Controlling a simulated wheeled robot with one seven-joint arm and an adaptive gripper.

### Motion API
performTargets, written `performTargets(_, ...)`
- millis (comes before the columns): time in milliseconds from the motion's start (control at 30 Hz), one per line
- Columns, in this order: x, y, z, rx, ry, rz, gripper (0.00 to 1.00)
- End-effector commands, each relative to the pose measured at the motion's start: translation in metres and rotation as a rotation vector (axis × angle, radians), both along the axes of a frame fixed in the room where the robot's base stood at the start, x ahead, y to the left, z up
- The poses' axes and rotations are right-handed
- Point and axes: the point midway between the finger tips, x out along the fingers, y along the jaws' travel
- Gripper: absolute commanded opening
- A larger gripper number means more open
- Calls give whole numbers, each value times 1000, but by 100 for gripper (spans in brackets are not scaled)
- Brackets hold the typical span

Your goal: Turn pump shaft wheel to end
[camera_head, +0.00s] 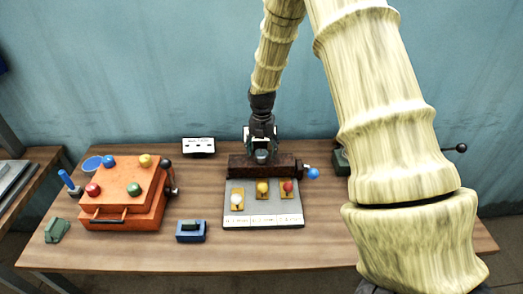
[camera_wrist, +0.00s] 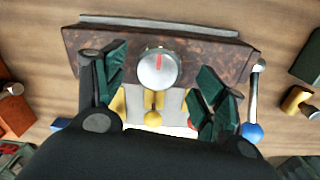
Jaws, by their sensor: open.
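A round silver knob with a red mark (camera_wrist: 158,68), which looks like the pump shaft wheel, sits on a rusty brown block (camera_wrist: 210,58). The same block (camera_head: 240,166) lies across the back of a grey plate in the head view. My gripper (camera_head: 261,148) points down over the block. In the wrist view its green-padded fingers (camera_wrist: 163,88) are spread wide on both sides of the knob, with nothing between them touching it. I cannot tell the exact height of the fingertips. A lever with a blue ball (camera_head: 313,174) sticks out at the block's right end.
White, yellow and red knobs stand on the grey plate (camera_head: 233,212) before the block. An orange box (camera_head: 120,217) with coloured knobs is at left, a small blue block (camera_head: 191,231) front centre. A white panel (camera_head: 198,146) is behind. My arm hides the table's right.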

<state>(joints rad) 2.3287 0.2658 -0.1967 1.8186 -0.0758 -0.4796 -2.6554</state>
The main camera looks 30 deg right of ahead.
Motion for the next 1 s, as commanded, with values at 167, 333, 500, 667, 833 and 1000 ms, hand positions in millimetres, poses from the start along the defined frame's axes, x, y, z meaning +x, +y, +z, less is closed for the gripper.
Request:
performTargets(167,0,0,-11,-1,1,1,71)
performTargets(333,0,0,-15,0,0,0,71)
performTargets(500,0,0,-16,-1,-1,0,71)
performTargets(667,0,0,-16,-1,-1,0,54)
performTargets(833,0,0,-16,0,0,0,25)
performTargets(1000,-1,0,-15,0,0,-4,25)
